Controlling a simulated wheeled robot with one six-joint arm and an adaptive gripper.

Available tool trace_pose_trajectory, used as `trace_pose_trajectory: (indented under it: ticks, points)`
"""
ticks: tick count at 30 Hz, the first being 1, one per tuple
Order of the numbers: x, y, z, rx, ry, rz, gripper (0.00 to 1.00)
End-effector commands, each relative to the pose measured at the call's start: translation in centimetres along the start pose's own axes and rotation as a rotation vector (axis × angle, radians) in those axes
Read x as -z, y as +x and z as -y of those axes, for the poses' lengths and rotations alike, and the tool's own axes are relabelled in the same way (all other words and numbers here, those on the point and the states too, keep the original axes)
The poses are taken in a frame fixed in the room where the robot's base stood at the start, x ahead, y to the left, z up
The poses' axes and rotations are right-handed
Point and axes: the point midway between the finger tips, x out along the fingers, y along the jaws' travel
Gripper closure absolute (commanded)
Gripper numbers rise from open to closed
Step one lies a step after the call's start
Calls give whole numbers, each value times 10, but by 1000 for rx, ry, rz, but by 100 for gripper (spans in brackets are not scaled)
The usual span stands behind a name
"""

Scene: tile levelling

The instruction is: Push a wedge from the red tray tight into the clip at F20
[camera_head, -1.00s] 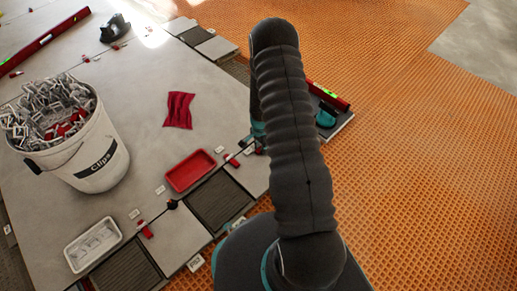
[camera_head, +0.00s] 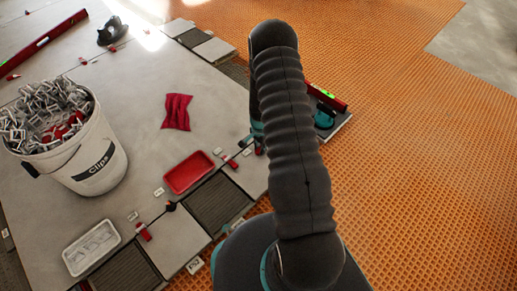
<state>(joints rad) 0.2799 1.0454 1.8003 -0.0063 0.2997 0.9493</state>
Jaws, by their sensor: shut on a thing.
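The red tray (camera_head: 189,173) lies on the grey tiles left of my arm; no wedge can be made out in it. My gripper (camera_head: 247,142) is beyond the tray to the right, low over the tile joint and largely covered by my own arm. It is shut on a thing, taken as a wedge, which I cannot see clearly. A red wedge (camera_head: 230,162) sits at the joint just left of the gripper, and another red wedge (camera_head: 143,232) is nearer, below the tray. Small white clips (camera_head: 159,191) stand along the joint. The F20 mark cannot be read.
A white bucket (camera_head: 95,165) of clips stands at left. A white tray (camera_head: 91,247) is at lower left. A red cloth (camera_head: 177,112) lies behind the red tray. A red level (camera_head: 326,96) is right of my arm. Orange matting (camera_head: 430,180) covers the right side.

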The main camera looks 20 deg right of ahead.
Motion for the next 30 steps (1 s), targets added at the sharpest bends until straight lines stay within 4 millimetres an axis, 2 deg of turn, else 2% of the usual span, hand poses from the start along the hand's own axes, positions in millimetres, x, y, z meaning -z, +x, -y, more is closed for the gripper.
trace_pose_trajectory:
  ticks: [5, 6, 9, 20, 25, 30]
  points:
    - [1, -2, 1, 4, 0, -3, 94]
    - [1, -2, 2, 4, 0, -3, 71]
    - [1, -1, 1, 3, -1, -2, 49]
    - [0, -4, 1, 2, -2, -1, 49]
    - [0, -24, 1, 3, -1, -2, 49]
    - [0, -58, 1, 4, -1, -3, 49]
